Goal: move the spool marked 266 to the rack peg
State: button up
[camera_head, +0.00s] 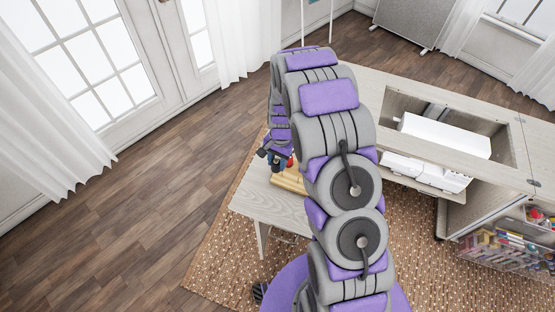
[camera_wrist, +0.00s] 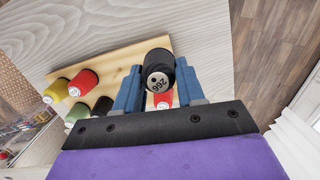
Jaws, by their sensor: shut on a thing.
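The black spool marked 266 (camera_wrist: 158,72) is between the blue fingers of my gripper (camera_wrist: 159,80) in the wrist view, its round labelled end facing the camera. My gripper is shut on it, above a pale wooden rack board (camera_wrist: 122,62). I cannot tell whether the spool touches the board. No bare peg can be made out. In the head view, my gripper (camera_head: 276,160) is small and partly hidden by my arm, close to the rack board (camera_head: 290,180) on the table; spool 266 cannot be made out there.
Yellow (camera_wrist: 56,92), red (camera_wrist: 83,83), green (camera_wrist: 78,112) and black (camera_wrist: 103,106) spools stand on the board's left. Another red spool (camera_wrist: 162,98) shows behind my gripper. A white sewing machine (camera_head: 445,134) sits in the cabinet table (camera_head: 400,82). Open floor lies left.

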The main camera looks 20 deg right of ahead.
jog(key=shift+d+p, duration=0.6)
jog(key=shift+d, duration=0.15)
dwell(1.6)
jog(key=shift+d, duration=0.1)
jog(key=shift+a, duration=0.25)
jog(key=shift+d+p, duration=0.3)
jog(key=shift+d, duration=0.35)
dwell(0.3)
jog(key=shift+a, duration=0.15)
